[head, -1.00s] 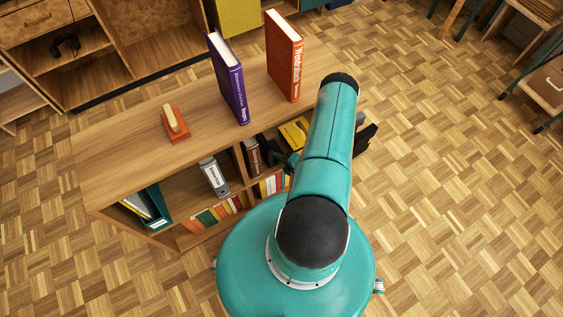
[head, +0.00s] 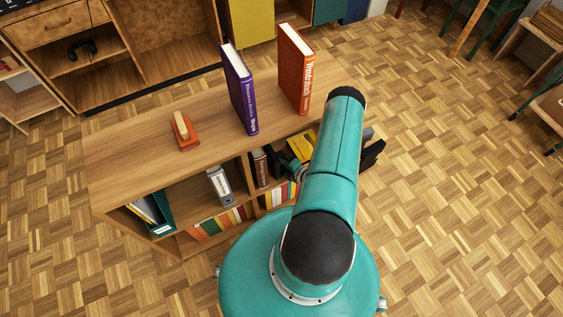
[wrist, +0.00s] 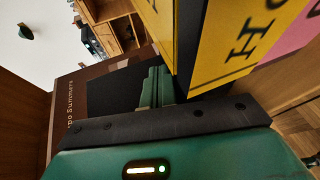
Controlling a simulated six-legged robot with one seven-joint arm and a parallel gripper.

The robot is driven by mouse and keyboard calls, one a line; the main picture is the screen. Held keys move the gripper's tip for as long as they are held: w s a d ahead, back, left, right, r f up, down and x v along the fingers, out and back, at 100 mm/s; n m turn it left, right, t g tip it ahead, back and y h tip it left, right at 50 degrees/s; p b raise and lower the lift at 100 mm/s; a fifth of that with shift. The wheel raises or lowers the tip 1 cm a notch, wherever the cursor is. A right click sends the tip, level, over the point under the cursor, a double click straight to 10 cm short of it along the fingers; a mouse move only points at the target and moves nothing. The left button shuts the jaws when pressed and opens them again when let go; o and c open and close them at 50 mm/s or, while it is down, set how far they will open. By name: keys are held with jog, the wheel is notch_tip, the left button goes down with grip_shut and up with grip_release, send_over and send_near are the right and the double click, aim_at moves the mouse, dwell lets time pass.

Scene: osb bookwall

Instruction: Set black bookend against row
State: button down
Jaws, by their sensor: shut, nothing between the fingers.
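My gripper (wrist: 157,84) is shut and empty, its green fingers reaching into a shelf compartment in the wrist view. A black plate, which looks like the bookend (wrist: 112,90), stands upright just left of the fingers, in front of a brown book (wrist: 72,105). I cannot tell whether the fingers touch it. A yellow book (wrist: 226,42) stands close on the right of the fingers, with a pink one behind it. In the head view the brown book (head: 259,168) and yellow book (head: 301,147) show in the right compartment; my arm hides most of the gripper.
On the shelf top (head: 140,152) stand a purple book (head: 240,92), an orange book (head: 295,70) and a small wooden-handled block (head: 184,131). More books fill the lower shelf. Open floor lies to the right.

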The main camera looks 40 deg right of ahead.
aim_at(270, 166)
jog(key=shift+w+a, duration=0.3)
jog(key=shift+a, duration=0.7)
jog(key=shift+w+a, duration=0.25)
jog(key=shift+a, duration=0.7)
jog(key=shift+d, duration=0.1)
jog(key=shift+s+d, duration=0.1)
jog(key=shift+d, duration=0.2)
jog(key=shift+s, duration=0.1)
jog(key=s+a, duration=0.2)
jog(key=s, duration=0.7)
jog(key=shift+s+a, duration=0.2)
jog(key=shift+a, duration=0.1)
jog(key=shift+s, duration=0.15)
